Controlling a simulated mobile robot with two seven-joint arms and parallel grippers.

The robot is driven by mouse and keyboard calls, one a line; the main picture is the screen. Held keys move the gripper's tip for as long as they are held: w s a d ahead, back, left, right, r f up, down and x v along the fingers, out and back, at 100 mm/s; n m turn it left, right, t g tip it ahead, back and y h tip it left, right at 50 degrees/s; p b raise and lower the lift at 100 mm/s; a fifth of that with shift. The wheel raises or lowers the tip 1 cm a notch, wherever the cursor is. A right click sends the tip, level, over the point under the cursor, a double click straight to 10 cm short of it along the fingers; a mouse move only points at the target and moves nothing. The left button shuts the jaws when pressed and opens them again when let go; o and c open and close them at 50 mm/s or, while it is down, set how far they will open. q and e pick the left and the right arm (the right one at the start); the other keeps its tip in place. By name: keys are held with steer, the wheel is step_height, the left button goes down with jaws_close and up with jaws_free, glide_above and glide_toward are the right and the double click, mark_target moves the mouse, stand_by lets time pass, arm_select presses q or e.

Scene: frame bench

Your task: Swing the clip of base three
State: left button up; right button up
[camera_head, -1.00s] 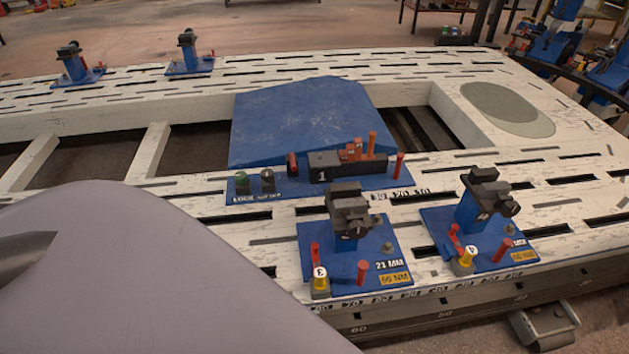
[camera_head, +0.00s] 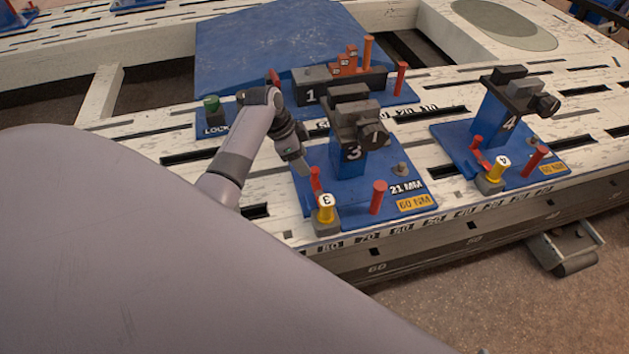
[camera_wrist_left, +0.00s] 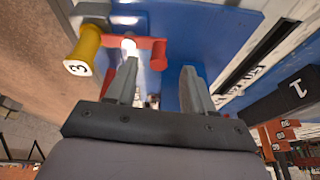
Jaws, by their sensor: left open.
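Base three (camera_head: 345,217) is a blue plate with a post marked 3 (camera_head: 353,152), which carries a dark grey head. At its front left corner stand a yellow knob marked 3 (camera_head: 326,208) and a small red clip (camera_head: 315,180). A separate red peg (camera_head: 378,197) stands to their right. My left gripper (camera_head: 301,165) points down over the plate's left edge, just behind the clip. In the left wrist view, the open jaws (camera_wrist_left: 160,82) have nothing between them at the tips; the red clip (camera_wrist_left: 143,45) and yellow knob (camera_wrist_left: 82,50) lie just beyond. My right gripper is out of view.
Base four (camera_head: 508,155) with its own yellow knob and red pegs stands to the right. Unit 1 (camera_head: 330,90), with orange blocks and a red peg, is close behind. A green button (camera_head: 212,107) is left of my gripper. The slotted white bench (camera_head: 180,140) has bare room at left.

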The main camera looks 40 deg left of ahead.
mark_target(314, 170)
arm_select(q)
steer(key=shift+w+d+m+h+b, duration=0.3)
steer(key=shift+w+m+h+b, duration=0.1)
steer(key=shift+w+h+b, duration=0.15)
steer(key=b+x, duration=0.2)
steer(key=x, duration=0.3)
steer(key=shift+s+a, duration=0.1)
steer(key=shift+w+d+f+b, duration=0.2)
steer(key=shift+f+b, duration=0.25)
steer(key=shift+f, duration=0.2)
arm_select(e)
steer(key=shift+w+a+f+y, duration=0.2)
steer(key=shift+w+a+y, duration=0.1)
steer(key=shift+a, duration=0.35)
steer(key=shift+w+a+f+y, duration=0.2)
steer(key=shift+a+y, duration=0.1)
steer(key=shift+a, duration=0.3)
arm_select(q)
jaws_close()
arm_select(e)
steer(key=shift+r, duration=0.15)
